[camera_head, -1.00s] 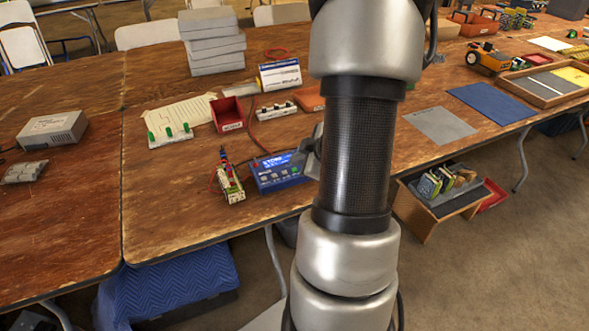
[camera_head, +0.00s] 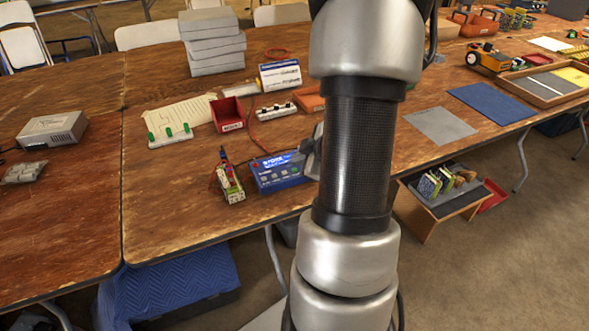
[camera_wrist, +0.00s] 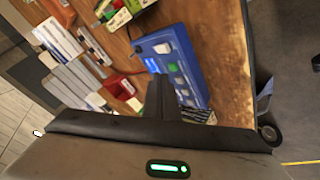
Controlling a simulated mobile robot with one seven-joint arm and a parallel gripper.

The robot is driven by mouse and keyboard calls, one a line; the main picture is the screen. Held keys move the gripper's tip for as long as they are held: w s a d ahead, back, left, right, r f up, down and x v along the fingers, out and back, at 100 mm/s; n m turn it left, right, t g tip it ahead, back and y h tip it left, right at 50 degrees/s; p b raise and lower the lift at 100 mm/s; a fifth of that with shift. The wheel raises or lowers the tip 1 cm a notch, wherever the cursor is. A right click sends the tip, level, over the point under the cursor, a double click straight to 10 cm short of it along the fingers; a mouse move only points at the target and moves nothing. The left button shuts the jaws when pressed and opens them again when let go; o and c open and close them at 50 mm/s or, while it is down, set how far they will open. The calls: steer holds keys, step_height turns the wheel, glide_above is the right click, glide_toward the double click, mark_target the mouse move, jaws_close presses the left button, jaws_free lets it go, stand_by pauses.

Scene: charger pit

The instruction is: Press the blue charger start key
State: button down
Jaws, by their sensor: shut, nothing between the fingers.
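The blue charger (camera_head: 285,177) lies on the wooden table near its front edge, with a lit blue display and a row of small keys on top. It also shows in the wrist view (camera_wrist: 186,42), where pale keys and one green key (camera_wrist: 173,67) are visible. Whether the fingertips touch a key I cannot tell. In the head view my arm hides most of the gripper.
A small battery pack with wires (camera_head: 230,184) lies just left of the charger. A red bin (camera_head: 228,113), a white strip with black knobs (camera_head: 277,111) and a green-pegged strip (camera_head: 170,137) lie behind. A grey mat (camera_head: 440,125) is to the right.

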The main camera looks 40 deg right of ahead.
stand_by(0.4)
steer(key=shift+f, duration=0.45)
steer(key=shift+f+b, duration=0.35)
steer(key=shift+b, duration=0.15)
stand_by(0.6)
steer(key=shift+r+p, duration=0.75)
steer(key=shift+p, duration=0.1)
step_height(320, 180, up, 5)
steer(key=p, duration=0.5)
